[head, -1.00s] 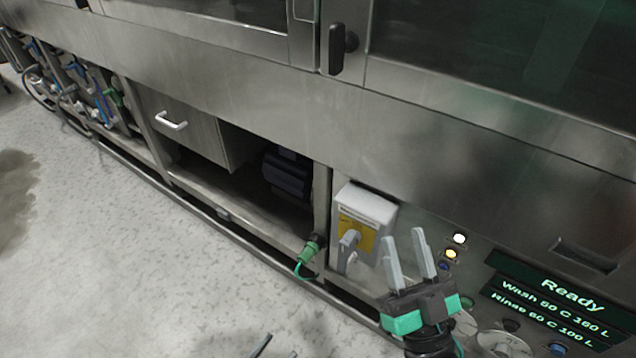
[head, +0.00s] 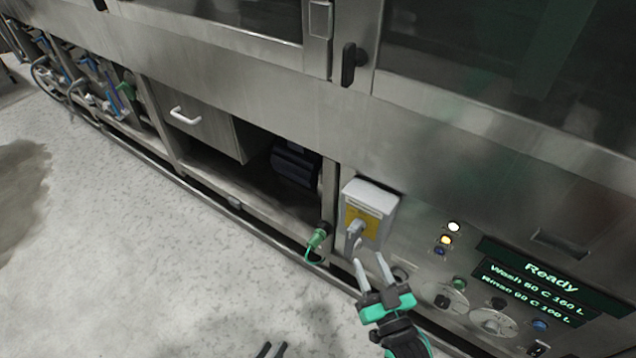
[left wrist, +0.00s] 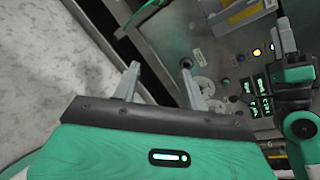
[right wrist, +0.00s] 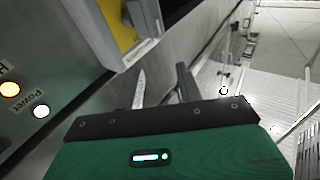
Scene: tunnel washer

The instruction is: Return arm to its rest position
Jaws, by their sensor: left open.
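My right gripper (head: 370,258) is in front of the washer's control panel, just below the grey switch box (head: 368,212) with the yellow plate. Its two fingers are apart with nothing between them. In the right wrist view its fingers (right wrist: 161,73) show open, with part of the switch box (right wrist: 122,22) above. My left gripper (head: 271,348) shows only its dark fingertips at the bottom edge of the head view, over the floor. In the left wrist view its fingers (left wrist: 157,74) are wide apart and empty. My right gripper also shows there, at the right side (left wrist: 283,38).
The control panel with its display (head: 540,280), lamps and knobs lies right of my right gripper. A green plug (head: 318,238) hangs on the frame to the left. A drawer (head: 195,118) and open shelf are further left. The pale floor (head: 150,260) is clear.

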